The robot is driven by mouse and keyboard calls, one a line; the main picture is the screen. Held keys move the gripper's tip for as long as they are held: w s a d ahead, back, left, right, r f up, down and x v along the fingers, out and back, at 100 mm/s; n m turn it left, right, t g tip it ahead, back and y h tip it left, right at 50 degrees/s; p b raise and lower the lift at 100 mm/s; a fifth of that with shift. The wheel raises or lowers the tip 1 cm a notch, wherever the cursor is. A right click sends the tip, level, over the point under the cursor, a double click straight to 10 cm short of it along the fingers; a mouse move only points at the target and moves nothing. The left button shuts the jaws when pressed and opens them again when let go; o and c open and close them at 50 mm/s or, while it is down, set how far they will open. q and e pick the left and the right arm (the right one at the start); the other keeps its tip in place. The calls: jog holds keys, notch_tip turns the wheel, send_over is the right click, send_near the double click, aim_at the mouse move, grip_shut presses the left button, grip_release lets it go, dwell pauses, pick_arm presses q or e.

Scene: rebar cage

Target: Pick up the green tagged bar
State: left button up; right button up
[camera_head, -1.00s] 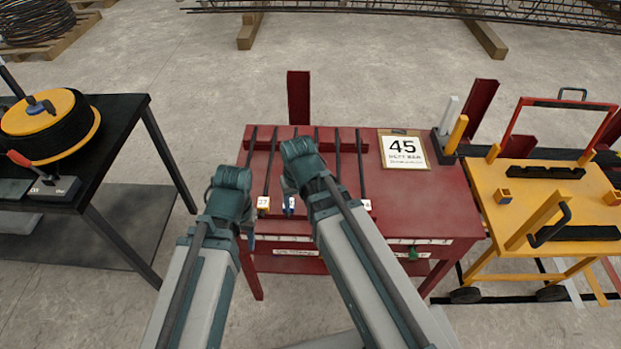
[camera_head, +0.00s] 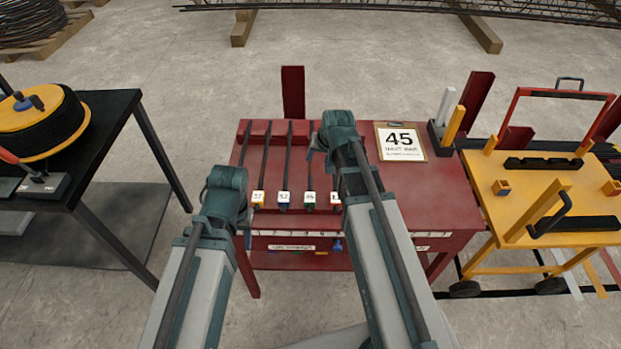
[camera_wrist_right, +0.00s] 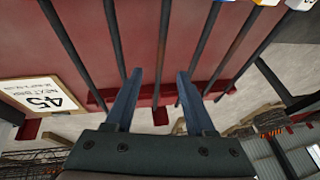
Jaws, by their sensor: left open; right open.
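The green tagged bar (camera_head: 310,170) lies in a row of dark bars on the red table, its green-edged tag (camera_head: 310,202) at the near end. Yellow (camera_head: 258,199), blue (camera_head: 284,200) and red (camera_head: 336,201) tags mark neighbouring bars. My right gripper (camera_wrist_right: 159,75) is open over the bars, just right of the green bar's far part in the head view. In the right wrist view one bar (camera_wrist_right: 161,50), seemingly the green one, runs between its fingers; its tag is out of frame. My left gripper (camera_head: 246,232) is open and empty at the table's near left edge.
The red table (camera_head: 440,200) carries a "45" sign (camera_head: 400,142) right of the bars. A red rack strip (camera_head: 258,128) runs beneath their far ends. A yellow cart (camera_head: 530,190) stands right, a black table (camera_head: 110,115) left. Neighbouring bars lie close on both sides.

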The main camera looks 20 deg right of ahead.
jog(key=b, duration=0.3)
send_over(311, 171)
jog(key=s, duration=0.2)
jog(key=f, duration=0.4)
jog(key=shift+s+d+f, duration=0.1)
jog(key=shift+d+f, duration=0.15)
jog(key=shift+d, duration=0.15)
jog(key=shift+f+b, duration=0.1)
jog(key=shift+b, duration=0.2)
jog(key=b+x, duration=0.4)
jog(key=x, duration=0.1)
jog(key=shift+s+a+f+b, duration=0.15)
jog(key=shift+s+a+b, duration=0.05)
jog(key=shift+b, duration=0.2)
grip_shut()
